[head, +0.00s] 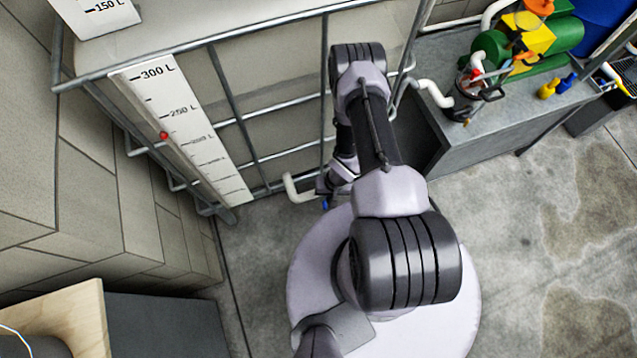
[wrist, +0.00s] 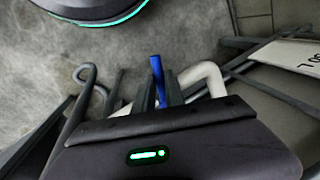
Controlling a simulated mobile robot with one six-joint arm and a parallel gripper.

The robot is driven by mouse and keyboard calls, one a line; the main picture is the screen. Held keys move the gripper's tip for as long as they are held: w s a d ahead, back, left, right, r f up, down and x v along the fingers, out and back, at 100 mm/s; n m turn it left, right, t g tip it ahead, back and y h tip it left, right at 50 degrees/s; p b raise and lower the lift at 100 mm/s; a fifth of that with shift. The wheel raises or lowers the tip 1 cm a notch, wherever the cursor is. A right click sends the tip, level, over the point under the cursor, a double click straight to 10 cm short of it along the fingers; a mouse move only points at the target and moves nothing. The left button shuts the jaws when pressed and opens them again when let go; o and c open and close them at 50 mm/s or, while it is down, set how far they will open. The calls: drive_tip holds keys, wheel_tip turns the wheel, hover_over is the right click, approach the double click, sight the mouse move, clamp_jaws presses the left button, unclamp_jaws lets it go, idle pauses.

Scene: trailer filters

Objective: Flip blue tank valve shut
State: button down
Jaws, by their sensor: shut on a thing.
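The blue valve lever (wrist: 156,68) stands out between the fingertips of my gripper (wrist: 160,92) in the wrist view. My gripper is shut on the lever. The valve body under the lever is hidden by the gripper. A white pipe (wrist: 207,76) bends just to the right of the fingers. In the head view my gripper (head: 325,190) is low at the foot of the caged tank (head: 285,120), partly hidden by my arm. A small bit of blue shows there, and the white pipe (head: 296,188) shows just left of it.
A scale board (head: 185,125) with litre marks and a red marker is on the tank cage. Grey metal bars (wrist: 95,95) lie close around my gripper. A grey bench (head: 500,120) with pumps and coloured parts stands at the right. The floor (head: 545,215) at right is open.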

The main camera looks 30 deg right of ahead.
drive_tip(key=shift+s+d+n+b, duration=0.1)
drive_tip(key=shift+d+n+b, duration=0.4)
drive_tip(key=shift+n, duration=0.4)
drive_tip(key=c, duration=1.4)
unclamp_jaws()
drive_tip(key=shift+r, duration=0.1)
drive_tip(key=d+r+p, duration=0.1)
drive_tip(key=r+p, duration=0.1)
drive_tip(key=r, duration=0.3)
drive_tip(key=d+r+p, duration=0.1)
drive_tip(key=r+p, duration=0.2)
drive_tip(key=r, duration=0.3)
drive_tip(key=s+d+r+p, duration=0.1)
drive_tip(key=r+p, duration=0.1)
drive_tip(key=r, duration=0.4)
drive_tip(key=shift+d, duration=0.1)
